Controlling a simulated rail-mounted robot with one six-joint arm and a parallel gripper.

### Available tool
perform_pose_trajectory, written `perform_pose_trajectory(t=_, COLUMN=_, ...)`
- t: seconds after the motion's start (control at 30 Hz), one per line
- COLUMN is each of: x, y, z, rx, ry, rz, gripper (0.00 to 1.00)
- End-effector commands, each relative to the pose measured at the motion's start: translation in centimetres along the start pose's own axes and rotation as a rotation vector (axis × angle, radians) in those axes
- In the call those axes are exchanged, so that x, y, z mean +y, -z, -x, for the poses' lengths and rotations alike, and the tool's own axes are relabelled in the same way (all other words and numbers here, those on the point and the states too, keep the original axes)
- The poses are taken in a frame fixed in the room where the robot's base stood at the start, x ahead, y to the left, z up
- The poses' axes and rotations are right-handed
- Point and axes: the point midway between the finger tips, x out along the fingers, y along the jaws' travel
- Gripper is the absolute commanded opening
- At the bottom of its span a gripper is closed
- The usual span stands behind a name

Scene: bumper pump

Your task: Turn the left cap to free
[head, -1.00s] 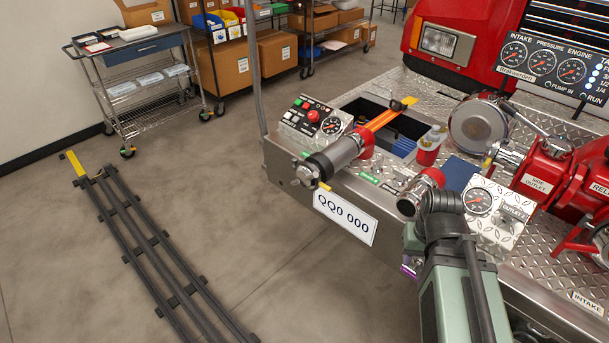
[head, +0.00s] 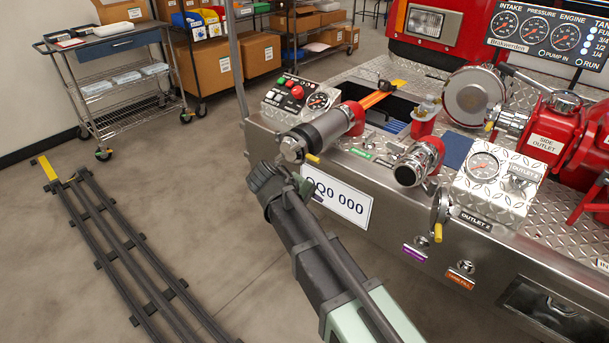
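On the truck's left outlet, a dark cylinder (head: 325,130) points towards me and ends in a silver cap-like end (head: 293,147) with a small yellow tab (head: 313,158) at its lower right. The dark wrist end of my arm is just below and left of the left outlet's end, in front of the bumper. The fingers of my gripper (head: 307,188) are not clear; they are mostly hidden by the wrist. Contact with the cap cannot be told.
A control panel (head: 300,97) with a gauge is left of the left outlet, and a second panel (head: 492,180) is right of the right outlet. A number plate (head: 340,203) hangs on the bumper front. A wire cart (head: 112,85) and floor rails (head: 120,245) are at left. The floor between is clear.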

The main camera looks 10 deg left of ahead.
Motion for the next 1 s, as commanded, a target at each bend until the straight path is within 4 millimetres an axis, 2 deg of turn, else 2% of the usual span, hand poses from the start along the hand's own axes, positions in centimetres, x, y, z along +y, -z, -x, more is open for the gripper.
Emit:
perform_pose_trajectory(t=0.03, x=-1.8, y=6.0, z=0.4, rx=0.001, ry=-0.168, rz=0.123, gripper=0.34)
perform_pose_trajectory(t=0.1, x=-0.7, y=10.2, z=4.0, rx=-0.044, ry=-0.416, rz=0.276, gripper=0.34)
perform_pose_trajectory(t=0.17, x=1.3, y=12.2, z=6.8, rx=-0.115, ry=-0.585, rz=0.370, gripper=0.34)
perform_pose_trajectory(t=0.2, x=3.3, y=12.7, z=8.2, rx=-0.174, ry=-0.669, rz=0.417, gripper=0.34)
perform_pose_trajectory(t=0.3, x=5.4, y=12.4, z=10.1, rx=-0.292, ry=-0.794, rz=0.517, gripper=0.34)
perform_pose_trajectory(t=0.53, x=5.9, y=12.0, z=9.8, rx=-0.323, ry=-0.793, rz=0.571, gripper=0.34)
perform_pose_trajectory(t=0.67, x=7.3, y=11.9, z=8.5, rx=-0.323, ry=-0.791, rz=0.570, gripper=0.34)
perform_pose_trajectory(t=1.0, x=12.8, y=11.4, z=3.5, rx=-0.322, ry=-0.790, rz=0.569, gripper=0.34)
